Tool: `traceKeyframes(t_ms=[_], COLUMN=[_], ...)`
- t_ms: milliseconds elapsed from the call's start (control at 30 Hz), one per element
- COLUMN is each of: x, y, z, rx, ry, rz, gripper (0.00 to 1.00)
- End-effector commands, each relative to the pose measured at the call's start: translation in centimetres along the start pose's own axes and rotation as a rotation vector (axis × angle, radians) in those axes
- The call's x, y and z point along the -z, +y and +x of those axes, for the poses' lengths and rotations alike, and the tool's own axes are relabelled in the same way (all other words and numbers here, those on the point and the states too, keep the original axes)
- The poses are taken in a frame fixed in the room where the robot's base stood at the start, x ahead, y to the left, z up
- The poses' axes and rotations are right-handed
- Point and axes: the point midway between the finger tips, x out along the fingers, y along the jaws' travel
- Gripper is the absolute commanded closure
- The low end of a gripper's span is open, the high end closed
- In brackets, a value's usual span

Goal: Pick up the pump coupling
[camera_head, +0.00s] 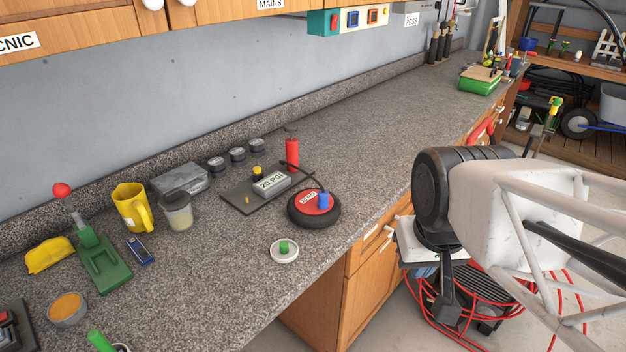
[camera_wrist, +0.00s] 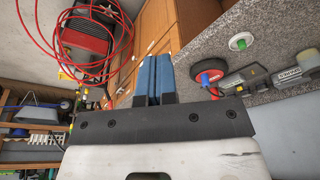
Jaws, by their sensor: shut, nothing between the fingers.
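The pump coupling appears to be the blue cylinder (camera_head: 323,200) standing on a red-topped black disc (camera_head: 302,218) on the worktop. A dark hose runs to it from the pump side. In the wrist view the blue piece (camera_wrist: 204,78) shows small on the red disc, right of my fingers. My gripper (camera_wrist: 155,62) has its two blue fingers shut together and empty. It is clear of the coupling and beyond the counter's front edge. In the head view my arm covers the area right of the counter.
A red cylinder (camera_head: 292,152) and a "20 PSI" block (camera_head: 271,183) stand behind the disc. A white dish with a green knob (camera_head: 284,250) is in front. Left are a yellow mug (camera_head: 131,207) and a green lever tool (camera_head: 101,262). The worktop to the right is mostly clear.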

Motion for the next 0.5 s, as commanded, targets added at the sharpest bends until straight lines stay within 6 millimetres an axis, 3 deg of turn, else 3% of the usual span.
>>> traceKeyframes(t_ms=[467, 500], x=[0.0, 0.0], y=[0.0, 0.0], z=[0.0, 0.0], rx=[0.0, 0.0], ry=[0.0, 0.0], rz=[0.0, 0.0], gripper=[1.0, 0.95])
